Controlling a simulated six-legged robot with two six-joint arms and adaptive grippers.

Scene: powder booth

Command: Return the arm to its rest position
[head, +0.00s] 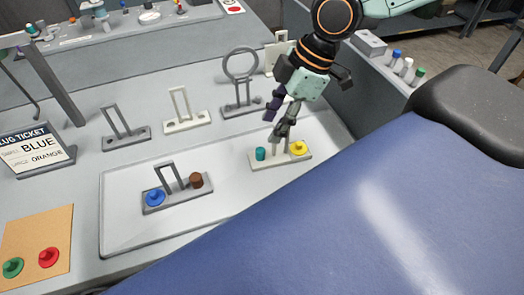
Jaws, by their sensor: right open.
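My right gripper (279,121) hangs down from the upper right with its jaws open. Its fingers are above and in front of the upright handle of a white two-hole holder (276,162) on the tray, partly hiding that handle. I cannot tell whether they touch it; no object shows between them. The white holder carries a teal plug (260,154) and a yellow plug (299,148). Left of it, a grey holder (178,202) carries a blue plug (155,197) and a brown plug (196,180). My left gripper is out of view.
The pale tray (120,238) holds both loaded holders. Behind it stand empty grey (126,139) and white (186,126) holders and a ring-topped stand (242,110). A ticket sign (36,150) reads BLUE and ORANGE. Green (13,267) and red (48,257) plugs lie on a tan mat (40,228).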

